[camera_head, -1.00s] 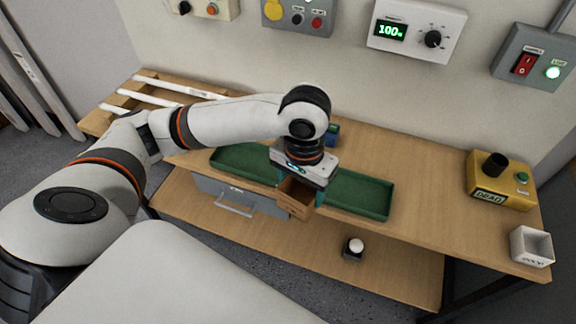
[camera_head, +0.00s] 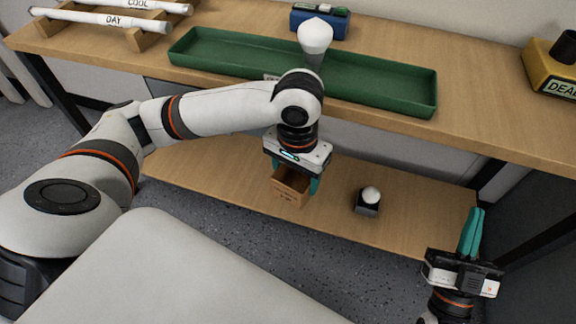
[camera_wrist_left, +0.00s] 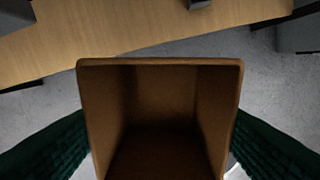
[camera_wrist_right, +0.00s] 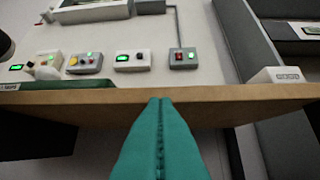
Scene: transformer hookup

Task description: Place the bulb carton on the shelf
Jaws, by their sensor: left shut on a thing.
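The bulb carton (camera_head: 290,192) is a brown box with an open top. My left gripper (camera_head: 294,178) is shut on it, with a teal finger on either side. In the head view it shows in front of the lower wooden shelf (camera_head: 220,178), near the shelf's front edge. The left wrist view looks into the empty-looking carton (camera_wrist_left: 160,64), with the shelf (camera_wrist_left: 110,30) beyond it and grey floor around. I cannot tell the carton's height above the shelf. My right gripper (camera_head: 472,228) is shut and empty off the shelf's right end; its teal fingers (camera_wrist_right: 158,105) meet.
A white bulb in a dark holder (camera_head: 368,202) stands on the shelf right of the carton. Above are the bench top (camera_head: 480,135), a long green tray (camera_head: 400,95), a large white bulb (camera_head: 315,36) and a blue box (camera_head: 330,25). The shelf's left part is clear.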

